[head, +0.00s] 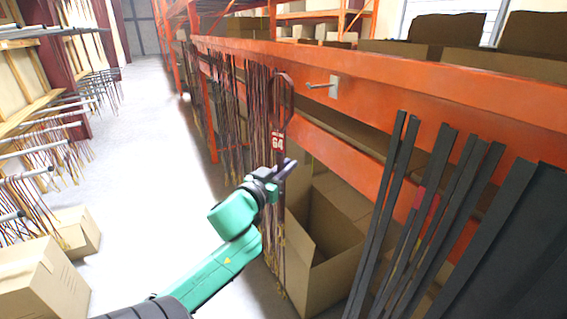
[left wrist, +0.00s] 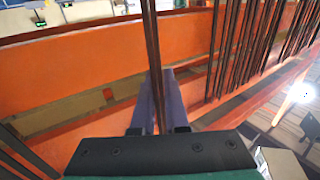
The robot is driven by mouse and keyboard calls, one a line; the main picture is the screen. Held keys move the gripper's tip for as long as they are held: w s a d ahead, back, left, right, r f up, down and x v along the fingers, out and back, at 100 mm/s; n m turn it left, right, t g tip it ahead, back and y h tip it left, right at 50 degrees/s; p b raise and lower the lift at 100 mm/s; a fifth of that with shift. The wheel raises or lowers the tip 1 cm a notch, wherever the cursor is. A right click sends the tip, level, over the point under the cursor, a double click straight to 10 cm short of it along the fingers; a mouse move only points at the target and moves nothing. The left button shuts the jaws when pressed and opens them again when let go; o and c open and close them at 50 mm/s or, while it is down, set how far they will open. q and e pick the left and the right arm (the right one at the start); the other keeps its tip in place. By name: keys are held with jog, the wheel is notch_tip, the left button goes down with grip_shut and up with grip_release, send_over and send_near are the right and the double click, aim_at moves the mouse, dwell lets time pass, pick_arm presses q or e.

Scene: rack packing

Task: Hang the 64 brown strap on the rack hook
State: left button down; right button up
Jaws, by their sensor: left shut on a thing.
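The brown strap (head: 282,96) hangs upright with a loop at its top and a red tag (head: 278,142) reading 64. My left gripper (head: 286,168) is shut on it just below the tag. In the left wrist view the strap (left wrist: 151,45) runs between the purple fingers of my left gripper (left wrist: 158,95). The rack hook (head: 318,86) sticks out from a pale plate on the orange beam, and no strap shows on it. The loop is left of the hook, near its height; their gap in depth is hard to tell. My right gripper is out of view.
Many thin brown straps (head: 228,100) hang farther along the orange beam (head: 430,82). Wide black straps (head: 455,190) hang at the right. An open cardboard box (head: 335,255) stands below the hook. More boxes (head: 45,280) stand at the left; the aisle floor between is clear.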

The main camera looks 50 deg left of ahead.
pick_arm(q)
jog(key=shift+w+d+f+b, duration=0.45)
jog(key=shift+w+b, duration=0.25)
jog(key=shift+w, duration=0.9)
jog(key=shift+w+d+f+b, duration=0.45)
jog(key=shift+w+b, duration=0.3)
jog(key=shift+w, duration=0.8)
jog(key=shift+w+d+f+b, duration=0.35)
jog(key=shift+w+d+b, duration=0.3)
jog(key=shift+w, duration=0.95)
jog(key=shift+a, duration=0.1)
jog(key=c, duration=0.8)
grip_release()
jog(key=shift+c, duration=0.2)
